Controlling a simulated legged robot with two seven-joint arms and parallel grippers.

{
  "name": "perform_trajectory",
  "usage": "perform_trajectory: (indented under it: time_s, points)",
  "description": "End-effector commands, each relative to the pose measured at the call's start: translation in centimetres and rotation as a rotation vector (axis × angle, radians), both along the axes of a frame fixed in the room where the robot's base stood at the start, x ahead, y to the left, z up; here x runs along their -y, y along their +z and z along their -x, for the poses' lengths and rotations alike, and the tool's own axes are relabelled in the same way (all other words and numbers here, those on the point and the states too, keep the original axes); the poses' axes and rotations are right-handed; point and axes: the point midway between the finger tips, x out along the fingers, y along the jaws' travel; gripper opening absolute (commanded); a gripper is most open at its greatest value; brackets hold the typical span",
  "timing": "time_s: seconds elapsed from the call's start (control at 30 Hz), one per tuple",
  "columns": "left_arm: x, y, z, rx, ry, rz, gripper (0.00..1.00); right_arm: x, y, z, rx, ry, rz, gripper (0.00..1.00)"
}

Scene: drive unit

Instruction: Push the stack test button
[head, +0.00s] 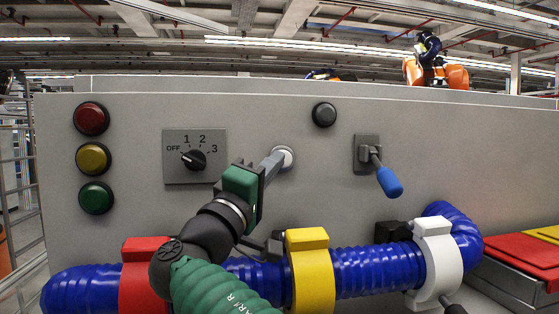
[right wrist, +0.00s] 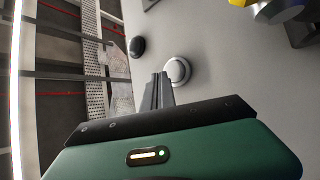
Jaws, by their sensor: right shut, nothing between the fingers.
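A round white button with a pale metal ring (head: 287,155) sits on the grey panel, right of the rotary switch; no label is readable. A black round button (head: 324,114) is above and right of it. My right gripper (head: 277,158) is shut and empty, its fingertips at the white button's left edge in the head view. In the right wrist view the white button (right wrist: 178,71) shows just beyond and right of the closed fingertips (right wrist: 160,77); whether they touch it I cannot tell. The black button (right wrist: 137,47) is also there. My left gripper is not in view.
Red (head: 91,118), yellow (head: 93,158) and green (head: 96,197) lamps or buttons line the panel's left. A rotary switch (head: 195,159) and a blue-handled lever (head: 388,181) flank the white button. A blue corrugated hose (head: 375,269) with coloured clamps runs below.

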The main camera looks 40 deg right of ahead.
Motion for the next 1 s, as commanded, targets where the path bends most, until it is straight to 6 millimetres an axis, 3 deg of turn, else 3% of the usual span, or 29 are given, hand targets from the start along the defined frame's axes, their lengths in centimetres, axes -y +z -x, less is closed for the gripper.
perform_trajectory:
  time_s: [0.27, 0.63, 1.0]
  points:
    - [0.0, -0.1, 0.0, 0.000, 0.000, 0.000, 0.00, 0.4, -0.1, 0.1, 0.000, -0.001, -0.002, 0.00]
    - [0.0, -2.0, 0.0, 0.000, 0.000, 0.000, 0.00, 2.0, -0.6, 1.2, 0.001, -0.003, -0.001, 0.00]
    - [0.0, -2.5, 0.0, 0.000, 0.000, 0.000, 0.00, 1.8, -0.6, 1.8, 0.003, 0.000, -0.001, 0.00]
